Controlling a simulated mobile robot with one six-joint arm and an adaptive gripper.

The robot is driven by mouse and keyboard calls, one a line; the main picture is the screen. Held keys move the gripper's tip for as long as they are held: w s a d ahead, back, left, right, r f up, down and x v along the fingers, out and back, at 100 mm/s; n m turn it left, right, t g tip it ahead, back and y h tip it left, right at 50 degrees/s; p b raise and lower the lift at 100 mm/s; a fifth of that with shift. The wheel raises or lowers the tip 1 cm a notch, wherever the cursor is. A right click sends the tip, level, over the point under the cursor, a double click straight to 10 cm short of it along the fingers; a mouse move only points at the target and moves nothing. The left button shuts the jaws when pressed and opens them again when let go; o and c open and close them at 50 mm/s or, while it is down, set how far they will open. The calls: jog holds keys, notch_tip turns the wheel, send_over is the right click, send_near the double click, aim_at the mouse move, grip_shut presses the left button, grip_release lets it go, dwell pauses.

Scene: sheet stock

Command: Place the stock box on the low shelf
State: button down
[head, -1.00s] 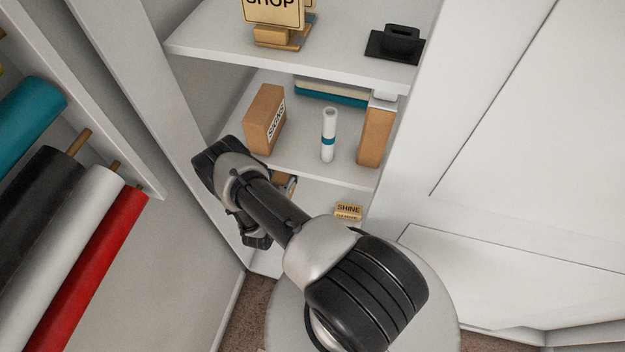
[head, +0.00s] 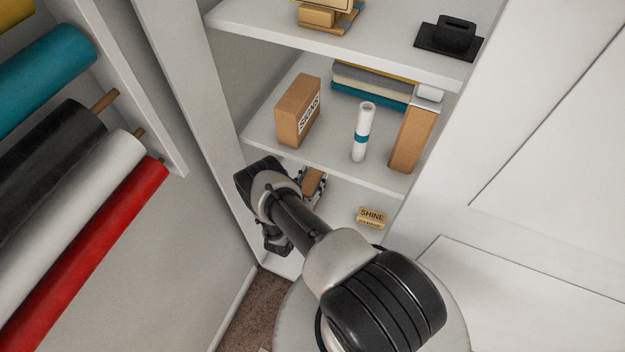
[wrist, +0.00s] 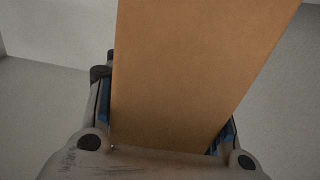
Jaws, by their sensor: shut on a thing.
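My gripper (wrist: 165,135) is shut on a plain brown cardboard box (wrist: 195,60), which fills the middle of the wrist view between the two fingers. In the head view a small part of this box (head: 313,182) shows beside my gripper (head: 310,188), at the low shelf (head: 340,200). My arm hides most of the box and the left part of the low shelf. I cannot tell whether the box touches the shelf.
A small SHINE box (head: 371,217) sits on the low shelf to the right. The shelf above (head: 330,145) holds a SIGNS box (head: 299,110), a white roll (head: 362,132) and a tall brown box (head: 412,140). Coloured rolls (head: 85,250) line the left wall.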

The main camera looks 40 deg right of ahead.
jog(key=shift+f, duration=0.1)
jog(key=c, duration=0.6)
grip_release()
jog(key=shift+s+a, duration=0.1)
jog(key=shift+a, duration=0.15)
jog(key=p+v, duration=0.2)
jog(key=v, duration=0.9)
jog(key=shift+s+a, duration=0.2)
jog(key=shift+a, duration=0.05)
